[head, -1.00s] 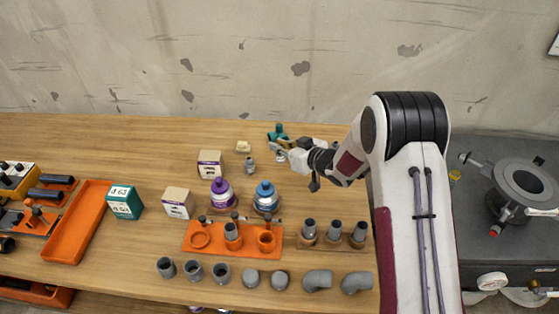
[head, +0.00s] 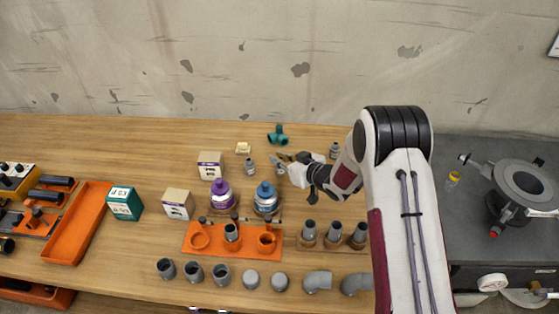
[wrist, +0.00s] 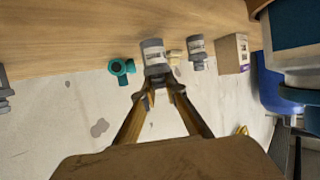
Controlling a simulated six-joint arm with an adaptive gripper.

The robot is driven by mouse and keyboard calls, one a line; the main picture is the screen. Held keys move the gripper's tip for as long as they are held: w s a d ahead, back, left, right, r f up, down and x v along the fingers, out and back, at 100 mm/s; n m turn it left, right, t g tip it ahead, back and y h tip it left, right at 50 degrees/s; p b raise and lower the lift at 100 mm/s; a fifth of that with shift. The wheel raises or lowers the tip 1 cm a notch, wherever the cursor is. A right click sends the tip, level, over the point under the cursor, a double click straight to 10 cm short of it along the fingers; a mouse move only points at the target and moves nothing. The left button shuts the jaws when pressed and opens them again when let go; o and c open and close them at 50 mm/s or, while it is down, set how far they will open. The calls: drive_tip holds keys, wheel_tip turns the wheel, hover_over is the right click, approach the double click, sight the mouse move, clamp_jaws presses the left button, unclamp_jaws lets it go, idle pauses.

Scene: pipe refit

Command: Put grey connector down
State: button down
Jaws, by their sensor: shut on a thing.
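My gripper (wrist: 160,92) is shut on a grey connector (wrist: 155,57), which sits upright between its fingertips in the wrist view. In the head view my gripper (head: 283,160) is over the back middle of the table, and the held connector is small and partly hidden there. I cannot tell whether it touches the table. A similar grey fitting (head: 249,165) stands just left of the gripper in the head view; it also shows in the wrist view (wrist: 197,52). Another grey fitting (head: 334,150) stands to the right, behind my arm.
A teal tee (head: 278,136) and a cream block (head: 243,148) lie behind the gripper. White boxes (head: 210,165) stand left. Wood between the grey fittings is bare.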

drive_tip(key=shift+f, duration=0.4)
drive_tip(key=shift+f, duration=0.15)
drive_tip(key=c, duration=2.1)
unclamp_jaws()
drive_tip(key=shift+s+d+r, duration=0.25)
drive_tip(key=shift+d+r, duration=0.05)
drive_tip(key=shift+v, duration=3.35)
